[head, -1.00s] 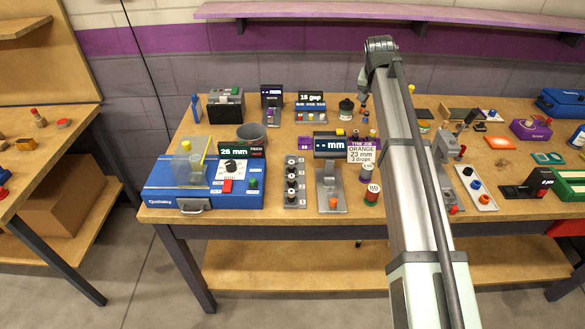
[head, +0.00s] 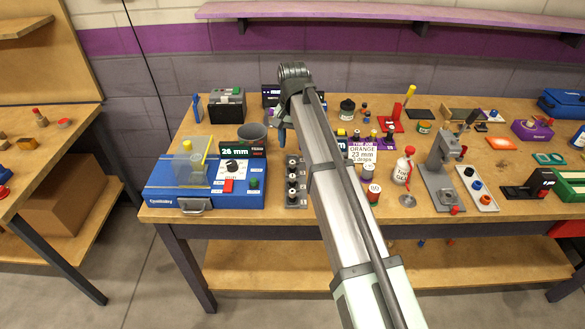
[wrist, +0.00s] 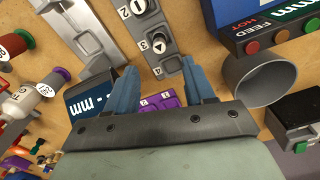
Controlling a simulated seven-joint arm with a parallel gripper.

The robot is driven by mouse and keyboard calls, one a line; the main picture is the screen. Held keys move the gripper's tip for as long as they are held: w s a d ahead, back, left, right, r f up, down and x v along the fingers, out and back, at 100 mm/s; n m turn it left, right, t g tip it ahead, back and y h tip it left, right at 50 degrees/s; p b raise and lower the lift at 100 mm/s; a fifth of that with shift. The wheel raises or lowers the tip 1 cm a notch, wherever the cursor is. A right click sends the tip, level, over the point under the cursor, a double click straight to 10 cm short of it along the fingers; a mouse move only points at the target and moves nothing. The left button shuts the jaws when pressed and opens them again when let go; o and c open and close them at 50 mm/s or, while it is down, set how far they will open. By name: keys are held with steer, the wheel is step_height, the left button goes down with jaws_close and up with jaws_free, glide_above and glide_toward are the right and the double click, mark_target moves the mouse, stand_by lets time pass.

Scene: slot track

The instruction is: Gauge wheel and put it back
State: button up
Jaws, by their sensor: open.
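The grey slot track (head: 297,205) stands right of the blue machine, with dark wheels in it. In the wrist view the track (wrist: 146,12) shows numbered slots and a dark wheel (wrist: 159,46) by label 3; the slot by label 4 looks empty. My gripper (wrist: 163,84) is open and empty, its blue fingers spread behind the track's end. In the head view its blue finger (head: 282,137) shows above the bench. The gauge shows in the wrist view as a grey plate (wrist: 88,35) and a blue display (wrist: 92,97).
The blue machine (head: 165,192) reads 26 mm. A grey cup (wrist: 262,78) stands close beside my gripper, and a purple block (wrist: 160,100) lies beyond the fingers. A job card (head: 373,152) reads orange, 23 mm, 3 drops. Bottles and spools crowd the bench right of my arm.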

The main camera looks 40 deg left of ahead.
mark_target(292, 162)
step_height(292, 162, down, 4)
steer(key=shift+r, duration=0.25)
steer(key=shift+s+d+f, duration=0.1)
steer(key=shift+f, duration=1.25)
steer(key=shift+s+f, duration=0.1)
steer(key=shift+f, duration=1.2)
jaws_close()
